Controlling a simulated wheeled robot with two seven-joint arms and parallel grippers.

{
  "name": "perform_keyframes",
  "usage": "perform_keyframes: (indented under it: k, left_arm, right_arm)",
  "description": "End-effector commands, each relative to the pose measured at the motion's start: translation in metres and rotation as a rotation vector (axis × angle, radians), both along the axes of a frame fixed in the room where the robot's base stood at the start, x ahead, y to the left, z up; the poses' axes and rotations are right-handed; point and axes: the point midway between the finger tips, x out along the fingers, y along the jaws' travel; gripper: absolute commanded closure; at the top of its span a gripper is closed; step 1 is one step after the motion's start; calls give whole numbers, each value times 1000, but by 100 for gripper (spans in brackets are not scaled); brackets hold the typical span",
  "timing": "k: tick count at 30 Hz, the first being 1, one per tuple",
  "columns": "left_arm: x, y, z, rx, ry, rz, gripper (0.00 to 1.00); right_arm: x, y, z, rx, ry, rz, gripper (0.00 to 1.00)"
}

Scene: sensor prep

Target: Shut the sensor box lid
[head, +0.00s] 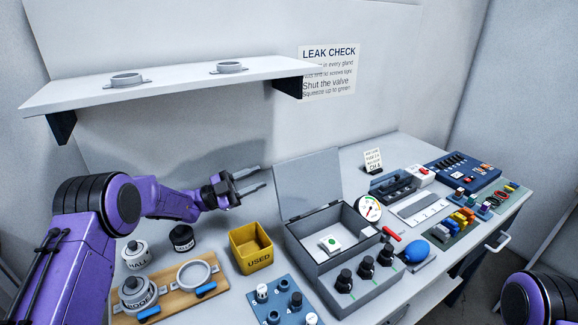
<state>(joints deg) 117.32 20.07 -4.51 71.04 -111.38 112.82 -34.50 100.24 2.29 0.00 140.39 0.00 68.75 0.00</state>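The grey sensor box (347,263) stands on the bench in the middle of the head view. Its lid (309,181) is open and stands up at the back of the box. A small white part with a green spot (330,243) lies inside. My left gripper (259,180) is to the left of the raised lid, above the bench, with its fingers pointing right. Its two fingers are apart with nothing between them. Only a purple piece of my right arm (541,299) shows at the bottom right; its gripper is out of view.
A yellow USED bin (251,248) stands left of the box. A wall shelf (170,82) overhangs the back left. A gauge (369,208), a red-handled valve (391,234) and a blue bulb (416,251) sit close to the box's right. Black-knobbed glands (366,266) stick up along its front.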

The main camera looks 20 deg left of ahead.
Motion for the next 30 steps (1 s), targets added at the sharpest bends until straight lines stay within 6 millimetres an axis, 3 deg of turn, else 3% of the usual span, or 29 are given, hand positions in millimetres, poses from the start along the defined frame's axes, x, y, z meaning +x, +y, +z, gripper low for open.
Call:
perform_keyframes:
  k: [15,26,27,30]
  left_arm:
    - [43,-75,30,1,1,0,64]
    - [49,-86,32,-1,0,2,64]
    - [49,-86,32,0,0,1,67]
    - [49,-86,32,-1,0,2,100]
  right_arm:
    - [0,0,33,-1,-1,0,57]
    - [0,0,34,-1,-1,0,57]
    - [0,0,34,-1,-1,0,57]
    - [0,0,34,-1,-1,0,57]
